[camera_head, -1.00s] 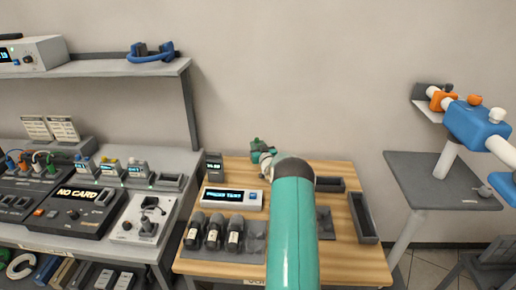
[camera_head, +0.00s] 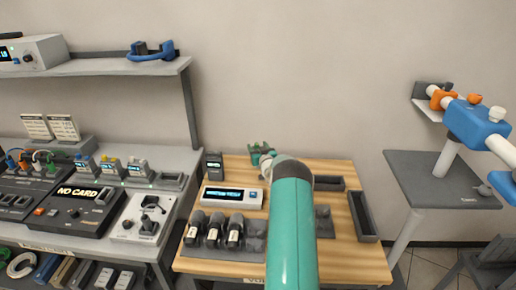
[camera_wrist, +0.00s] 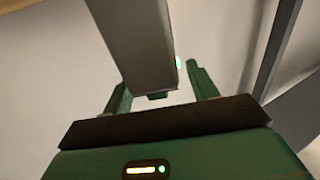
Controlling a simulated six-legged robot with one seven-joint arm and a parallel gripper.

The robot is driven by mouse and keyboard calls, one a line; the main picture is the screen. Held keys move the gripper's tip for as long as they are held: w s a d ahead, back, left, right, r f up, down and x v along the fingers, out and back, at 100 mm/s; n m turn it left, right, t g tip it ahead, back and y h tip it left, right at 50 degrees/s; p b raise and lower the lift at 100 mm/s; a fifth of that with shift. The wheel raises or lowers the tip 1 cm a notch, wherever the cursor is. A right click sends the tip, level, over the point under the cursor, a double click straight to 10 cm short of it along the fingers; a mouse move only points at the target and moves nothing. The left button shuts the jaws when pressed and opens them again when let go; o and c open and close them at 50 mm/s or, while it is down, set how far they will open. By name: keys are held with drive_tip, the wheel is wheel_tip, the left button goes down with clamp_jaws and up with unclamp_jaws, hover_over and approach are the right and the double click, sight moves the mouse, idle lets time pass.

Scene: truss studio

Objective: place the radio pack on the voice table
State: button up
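The wooden table (camera_head: 335,255), with a partly hidden front label, appears to be the voice table. A small dark upright pack with a screen (camera_head: 213,164), probably the radio pack, stands at its back left corner. My gripper (camera_head: 262,153) is above the back of the table, right of this pack and apart from it. In the wrist view my gripper's two green fingers (camera_wrist: 161,92) are spread.
A white display box (camera_head: 232,196) and a tray of several dark labelled units (camera_head: 213,232) fill the table's left. An empty dark tray (camera_head: 364,217) lies right. A grey bench with a console (camera_head: 75,205) and a shelf (camera_head: 110,68) stand left; a grey stand (camera_head: 440,175) stands right.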

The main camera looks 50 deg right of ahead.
drive_tip(key=shift+f, duration=0.35)
drive_tip(key=shift+r, duration=0.6)
drive_tip(key=v, duration=0.7)
drive_tip(key=shift+s+r, duration=0.2)
drive_tip(key=shift+s, duration=0.05)
drive_tip(key=shift+a, duration=0.25)
